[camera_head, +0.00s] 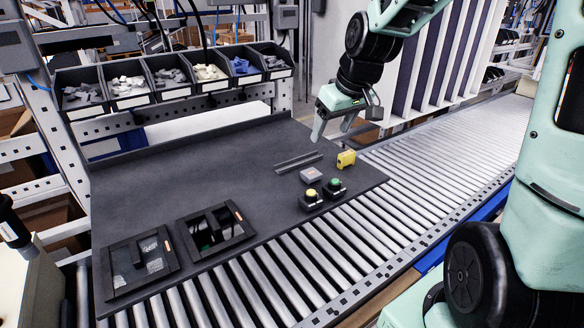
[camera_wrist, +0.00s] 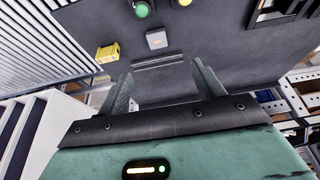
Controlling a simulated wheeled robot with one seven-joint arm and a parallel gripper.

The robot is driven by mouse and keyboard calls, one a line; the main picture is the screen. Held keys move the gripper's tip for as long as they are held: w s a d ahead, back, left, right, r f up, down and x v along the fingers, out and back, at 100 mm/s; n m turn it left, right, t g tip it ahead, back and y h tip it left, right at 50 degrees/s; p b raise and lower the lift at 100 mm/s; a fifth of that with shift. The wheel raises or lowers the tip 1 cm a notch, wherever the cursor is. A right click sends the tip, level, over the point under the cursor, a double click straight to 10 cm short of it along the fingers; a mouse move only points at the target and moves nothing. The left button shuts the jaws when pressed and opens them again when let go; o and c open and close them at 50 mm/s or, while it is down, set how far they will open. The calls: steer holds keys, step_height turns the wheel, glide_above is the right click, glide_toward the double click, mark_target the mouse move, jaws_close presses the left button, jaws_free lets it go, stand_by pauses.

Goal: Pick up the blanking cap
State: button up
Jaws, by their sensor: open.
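A small flat grey square piece (camera_head: 311,174) with an orange mark lies on the dark work board; it looks like the blanking cap, though I cannot be sure. In the wrist view the same piece (camera_wrist: 156,39) lies beyond my fingertips, near the top centre. My gripper (camera_head: 331,135) hangs above the far right part of the board, behind the piece, with its fingers apart and nothing between them. In the wrist view my two fingers (camera_wrist: 163,72) stand spread on either side of the grey rails.
Grey rails (camera_head: 298,163) lie behind the piece. A yellow block (camera_head: 346,159) is right of it; yellow (camera_head: 311,197) and green (camera_head: 335,188) push buttons stand in front. Black framed boxes (camera_head: 140,262) sit front left. Parts bins (camera_head: 127,84) line the back. A roller conveyor (camera_head: 440,135) runs alongside.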

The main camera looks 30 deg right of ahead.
glide_above(312, 173)
steer(key=s, duration=0.3)
step_height(312, 173, down, 11)
steer(key=shift+w+a+r+p, duration=0.15)
steer(key=shift+r+p, duration=0.05)
steer(key=shift+p, duration=0.1)
steer(key=shift+p+x, duration=1.05)
steer(key=shift+x, duration=1.8)
steer(key=shift+c, duration=0.4)
steer(key=c, duration=1.1)
